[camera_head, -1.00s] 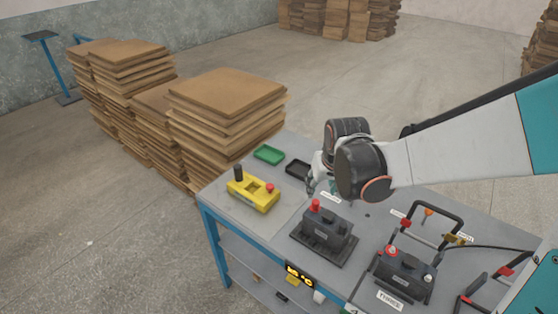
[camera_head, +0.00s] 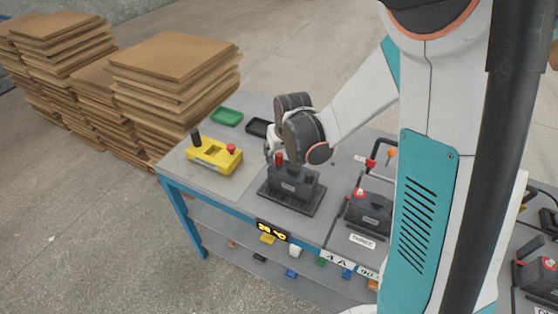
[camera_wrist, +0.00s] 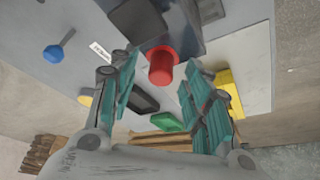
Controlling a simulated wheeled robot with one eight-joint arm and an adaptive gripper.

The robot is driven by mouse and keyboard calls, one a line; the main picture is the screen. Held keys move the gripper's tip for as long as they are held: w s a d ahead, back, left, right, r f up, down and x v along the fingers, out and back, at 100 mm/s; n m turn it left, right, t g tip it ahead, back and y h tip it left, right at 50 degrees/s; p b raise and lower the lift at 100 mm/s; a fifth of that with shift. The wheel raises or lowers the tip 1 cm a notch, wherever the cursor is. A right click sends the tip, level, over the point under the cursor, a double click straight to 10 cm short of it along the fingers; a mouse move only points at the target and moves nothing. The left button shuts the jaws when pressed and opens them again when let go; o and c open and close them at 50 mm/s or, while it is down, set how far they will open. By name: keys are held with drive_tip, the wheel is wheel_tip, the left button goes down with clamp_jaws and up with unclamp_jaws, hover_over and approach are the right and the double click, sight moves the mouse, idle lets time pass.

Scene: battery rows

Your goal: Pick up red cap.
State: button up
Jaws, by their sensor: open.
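A red cap (camera_head: 280,158) stands upright on one end of a black battery (camera_head: 294,184) on the table. In the wrist view the red cap (camera_wrist: 161,66) shows between the tips of two teal-padded fingers. My gripper (camera_wrist: 158,76) is open and empty, with a visible gap on each side of the cap. In the head view my gripper (camera_head: 270,153) is right beside the cap, and my wrist hides part of the fingers. Whether a finger touches the cap cannot be told.
A yellow device (camera_head: 213,156) with a red knob sits to the left. A green tray (camera_head: 227,116) and a black tray (camera_head: 258,127) lie behind. Another battery (camera_head: 368,213) with a red cap stands to the right. Stacked cardboard (camera_head: 172,80) stands beyond the blue-framed table (camera_head: 180,178).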

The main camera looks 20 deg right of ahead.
sight(279, 155)
drive_tip(key=c, duration=0.8)
drive_tip(key=shift+r, duration=0.1)
wheel_tip(279, 155, up, 20)
drive_tip(key=p, duration=0.6)
drive_tip(key=shift+c, duration=0.2)
drive_tip(key=shift+c, duration=1)
drive_tip(key=shift+r+p, duration=0.6)
drive_tip(key=shift+p, duration=0.15)
